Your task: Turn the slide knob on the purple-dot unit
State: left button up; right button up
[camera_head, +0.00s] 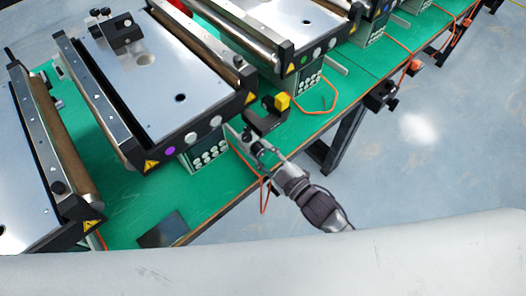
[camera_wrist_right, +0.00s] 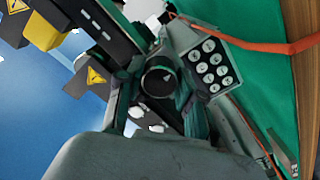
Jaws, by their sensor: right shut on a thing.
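The purple-dot unit (camera_head: 150,80) is a mini conveyor with a metal top and black frame, and its purple dot (camera_head: 171,150) is on the front face. My right gripper (camera_head: 256,143) is at the unit's front right corner, beside its button panel. In the right wrist view a round black knob (camera_wrist_right: 158,81) with a light pointer mark sits between the fingers of the right gripper (camera_wrist_right: 160,100), which is shut on it. In the head view the knob is too small and covered to make out. My left gripper is not in view.
The button panel (camera_head: 208,152) stands under the unit's front edge, close to my right gripper. A black bracket with a yellow block (camera_head: 283,101) is just beyond the gripper. Other conveyors stand on both sides on the green bench top (camera_head: 130,200). Orange cables run along the bench edge.

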jog(key=n, duration=0.5)
jog(key=shift+w+r+n+b, duration=0.15)
jog(key=shift+r+n+b, duration=0.1)
jog(key=shift+n+b, duration=0.1)
jog(key=shift+r+n+b, duration=0.1)
jog(key=shift+n+b, duration=0.35)
jog(key=shift+n, duration=1.6)
jog(key=o, duration=0.9)
jog(key=shift+c, duration=0.2)
jog(key=shift+o, duration=1.3)
jog(key=shift+w+a, duration=0.1)
jog(key=shift+o, duration=0.2)
jog(key=shift+f, duration=0.2)
